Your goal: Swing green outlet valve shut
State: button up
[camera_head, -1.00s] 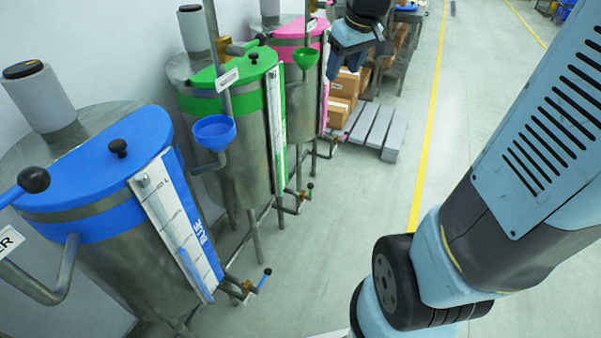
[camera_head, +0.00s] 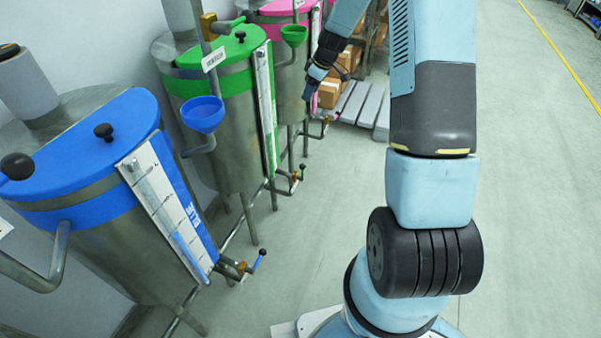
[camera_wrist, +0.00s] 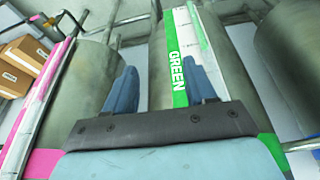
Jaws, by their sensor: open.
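The green drum (camera_head: 225,125) is a steel tank with a green lid, standing between the blue and pink drums. I cannot make out the green valve there.
The blue drum (camera_head: 120,230) stands nearest, with a blue-handled valve (camera_head: 250,265) at its foot. The pink drum (camera_head: 290,85) stands behind the green one. Cardboard boxes (camera_head: 330,92) and a grey pallet (camera_head: 362,104) lie beyond. The floor right of the drums is clear.

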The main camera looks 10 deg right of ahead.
jog(key=w+d+f+n+y, duration=0.1)
jog(key=w+f, duration=0.1)
jog(key=f, duration=1.5)
jog(key=w+d+f+n, duration=0.2)
jog(key=f, duration=1.4)
jog(key=s+x, duration=0.1)
jog(key=x, duration=1.3)
jog(key=shift+a+g, duration=0.3)
jog(key=shift+g, duration=0.1)
jog(key=shift+f, duration=0.1)
jog(key=shift+c, duration=0.5)
grip_shut()
jog(key=shift+a, duration=0.1)
